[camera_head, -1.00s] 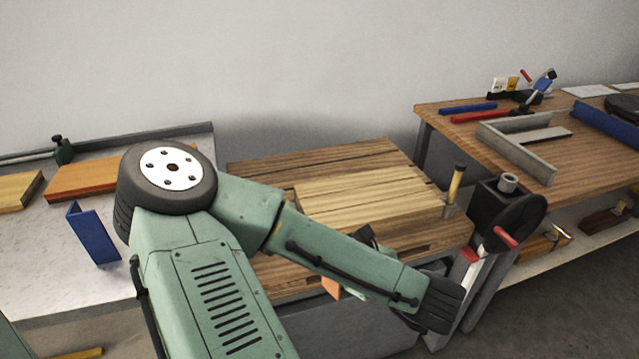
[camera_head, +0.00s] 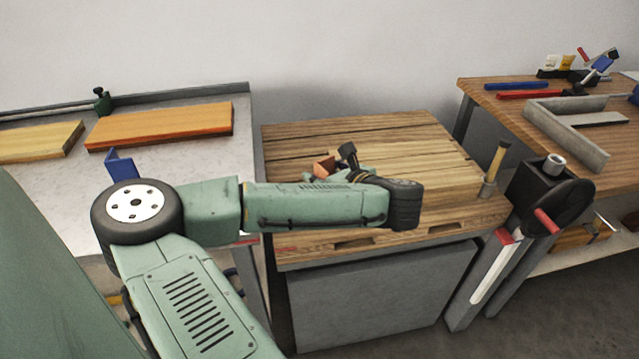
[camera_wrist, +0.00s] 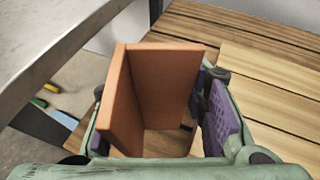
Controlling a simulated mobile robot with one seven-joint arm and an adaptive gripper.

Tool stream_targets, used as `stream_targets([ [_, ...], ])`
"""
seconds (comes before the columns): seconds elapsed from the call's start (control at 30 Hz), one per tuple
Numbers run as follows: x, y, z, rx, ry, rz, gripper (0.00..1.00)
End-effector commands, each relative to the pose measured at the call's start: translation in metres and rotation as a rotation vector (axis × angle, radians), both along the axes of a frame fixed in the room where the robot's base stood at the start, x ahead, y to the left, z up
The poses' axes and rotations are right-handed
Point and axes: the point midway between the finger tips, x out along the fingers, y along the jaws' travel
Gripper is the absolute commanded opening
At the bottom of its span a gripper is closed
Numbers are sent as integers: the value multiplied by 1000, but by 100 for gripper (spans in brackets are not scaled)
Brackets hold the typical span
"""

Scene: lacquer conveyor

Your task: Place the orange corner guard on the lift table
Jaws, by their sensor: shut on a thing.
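The orange corner guard, an L-shaped piece (camera_wrist: 165,85), is held in my gripper (camera_wrist: 160,100); a purple pad presses its right side, and the guard hides much of the other finger. In the head view a bit of the orange guard (camera_head: 325,167) shows behind my forearm, beside my gripper (camera_head: 343,165). The wood-topped lift table (camera_head: 400,125) stands in the middle, with a grey body below. The guard appears near or over its left part. I cannot tell whether they touch.
Lighter boards (camera_head: 455,172) lie on the wooden top. An upright wooden handle (camera_head: 499,158) and a black handwheel (camera_head: 566,207) stand at its right. The left grey table holds an orange board (camera_head: 160,125) and a blue corner piece (camera_head: 120,163). A workbench (camera_head: 480,110) stands at right.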

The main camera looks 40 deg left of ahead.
Motion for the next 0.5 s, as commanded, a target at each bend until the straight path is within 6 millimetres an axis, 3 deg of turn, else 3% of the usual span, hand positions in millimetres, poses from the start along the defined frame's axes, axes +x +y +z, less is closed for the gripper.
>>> stream_targets([
  [0.17,6,15,-2,2,-1,4,12],
  [0.3,6,13,-31,0,1,0,12],
  [0.5,6,13,-36,1,-1,0,12],
])
